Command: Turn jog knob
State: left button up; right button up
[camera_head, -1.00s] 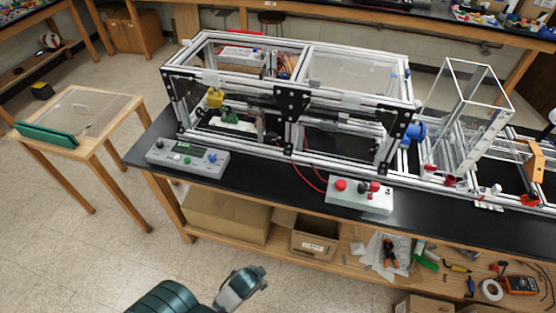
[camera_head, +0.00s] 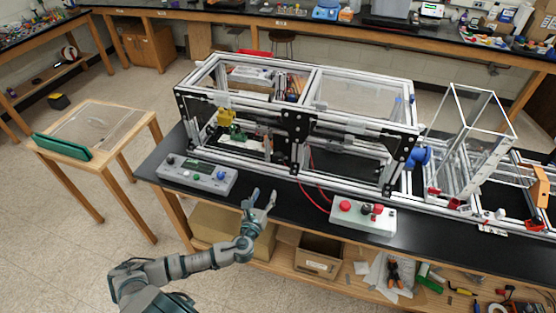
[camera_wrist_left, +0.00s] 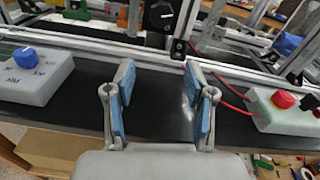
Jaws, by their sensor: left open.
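The grey control box (camera_head: 200,177) sits on the left part of the black bench top. Its blue knob (camera_head: 221,175) is near the box's right end. In the wrist view the blue knob (camera_wrist_left: 25,57) shows at the left edge, upright on the box (camera_wrist_left: 40,82), with printed labels too small to read surely. My left gripper (camera_head: 264,192) is open and empty, at the bench's front edge, to the right of the box and apart from it. In the wrist view its two blue-padded fingers (camera_wrist_left: 160,80) point at the bare bench. My right gripper is not in view.
A white box with a red button (camera_head: 362,214) stands right of my gripper, with red cables (camera_head: 312,190) behind. The extrusion frame (camera_head: 296,132) stands behind both boxes. A strip of black bench (camera_head: 285,195) between the boxes is clear. A shelf with cardboard boxes (camera_head: 318,255) lies below.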

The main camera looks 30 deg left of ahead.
pick_arm(q)
jog(key=w+m, duration=0.1)
send_near(278, 161)
jog(key=x, duration=0.2)
jog(key=a+x, duration=0.1)
jog(key=x, duration=0.1)
jog(key=shift+w+a+f+p, duration=0.1)
jog(key=shift+w+p, duration=0.15)
jog(key=shift+p, duration=0.05)
jog(key=x, duration=0.3)
jog(key=d+x, duration=0.1)
jog(key=x, duration=0.2)
jog(key=shift+w+d+r, duration=0.15)
jog(key=shift+w+r, duration=0.05)
jog(key=shift+a, duration=0.3)
jog(key=shift+c, duration=0.3)
jog(key=shift+a+f, duration=0.1)
jog(key=shift+a, duration=0.05)
jog(key=c, duration=0.8)
jog(key=shift+d, duration=0.2)
